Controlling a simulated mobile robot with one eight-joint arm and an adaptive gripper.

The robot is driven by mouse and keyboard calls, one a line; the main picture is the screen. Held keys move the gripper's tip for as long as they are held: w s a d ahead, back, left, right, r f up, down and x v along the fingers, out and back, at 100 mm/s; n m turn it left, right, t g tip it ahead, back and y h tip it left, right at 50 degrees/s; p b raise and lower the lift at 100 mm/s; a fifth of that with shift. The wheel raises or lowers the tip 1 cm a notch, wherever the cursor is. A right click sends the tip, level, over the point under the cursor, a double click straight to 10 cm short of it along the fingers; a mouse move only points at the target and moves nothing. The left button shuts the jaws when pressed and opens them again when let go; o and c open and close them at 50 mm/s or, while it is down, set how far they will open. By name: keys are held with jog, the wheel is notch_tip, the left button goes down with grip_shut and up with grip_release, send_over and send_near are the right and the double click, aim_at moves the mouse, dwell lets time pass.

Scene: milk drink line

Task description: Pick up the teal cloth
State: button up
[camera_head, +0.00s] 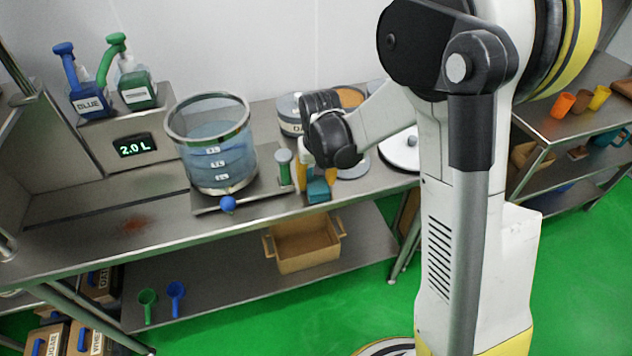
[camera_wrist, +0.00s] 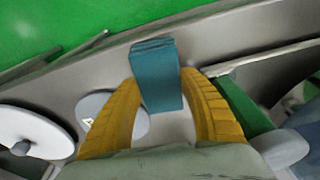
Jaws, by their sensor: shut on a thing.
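The teal cloth (camera_head: 318,190) is a small folded block at the front edge of the steel counter, right of the clear tank. In the wrist view the teal cloth (camera_wrist: 157,75) stands between the two yellow fingers of my gripper (camera_wrist: 162,95). My gripper (camera_head: 316,178) is shut on it and points down at the counter in the head view. The cloth's near end is partly hidden by the fingers. I cannot tell whether the cloth still touches the counter.
A wooden tray (camera_head: 303,247) sits on the lower shelf. A reddish stain (camera_head: 134,224) marks the counter at left.

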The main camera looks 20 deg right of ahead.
aim_at(318, 178)
jog(key=r, duration=0.1)
jog(key=r+p, duration=0.1)
jog(key=r, duration=0.1)
jog(key=r+p, duration=0.1)
jog(key=shift+s+d+r, duration=0.1)
jog(key=shift+d+r, duration=0.25)
jog(key=shift+r, duration=0.05)
jog(key=s+d+r+p, duration=0.4)
jog(key=d+r, duration=0.2)
jog(key=d, duration=0.4)
jog(key=shift+d, duration=0.15)
